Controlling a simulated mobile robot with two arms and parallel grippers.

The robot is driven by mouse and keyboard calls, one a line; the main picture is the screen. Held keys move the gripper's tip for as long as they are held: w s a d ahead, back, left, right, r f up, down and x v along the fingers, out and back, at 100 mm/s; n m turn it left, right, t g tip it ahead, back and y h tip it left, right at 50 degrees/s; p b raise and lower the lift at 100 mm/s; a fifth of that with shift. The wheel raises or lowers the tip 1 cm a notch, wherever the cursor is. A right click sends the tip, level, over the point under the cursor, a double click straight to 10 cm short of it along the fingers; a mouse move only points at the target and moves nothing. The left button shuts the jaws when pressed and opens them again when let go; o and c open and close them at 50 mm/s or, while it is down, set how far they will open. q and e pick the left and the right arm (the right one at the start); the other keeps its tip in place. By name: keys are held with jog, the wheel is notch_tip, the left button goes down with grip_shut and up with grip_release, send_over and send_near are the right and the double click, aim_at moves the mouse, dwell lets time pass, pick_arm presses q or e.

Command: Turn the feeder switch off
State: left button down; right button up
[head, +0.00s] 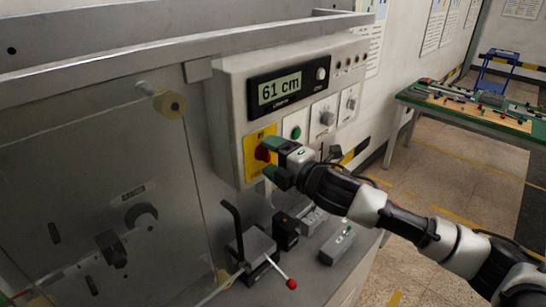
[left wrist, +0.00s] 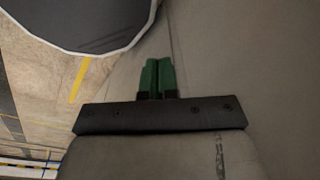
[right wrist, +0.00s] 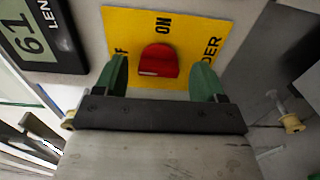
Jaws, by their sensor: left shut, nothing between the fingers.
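The feeder switch (head: 262,153) is a red knob on a yellow plate (head: 250,172), low on the left of the grey control box. In the right wrist view the red knob (right wrist: 158,61) sits by the printed word ON, with part of OFF at left. I cannot tell its exact setting. My right gripper (head: 274,160) is at the knob. In the right wrist view its green fingers (right wrist: 160,80) stand apart on either side of the knob, with gaps visible. My left gripper (left wrist: 158,77) is shut and empty; the head view does not show it.
The control box (head: 228,100) also has a display reading 61 cm (head: 280,88), a green button (head: 296,132) and other knobs. Below stand a clamp with a red-tipped lever (head: 291,284) and small blocks. A clear panel (head: 90,190) is at left, a green workbench (head: 480,115) at far right.

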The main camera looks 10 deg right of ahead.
jog(key=shift+d, duration=0.1)
jog(key=shift+s+d+f, duration=0.1)
jog(key=shift+s+d, duration=0.1)
jog(key=shift+s, duration=0.1)
jog(key=b+v, duration=0.4)
jog(key=v, duration=0.6)
jog(key=shift+a, duration=0.1)
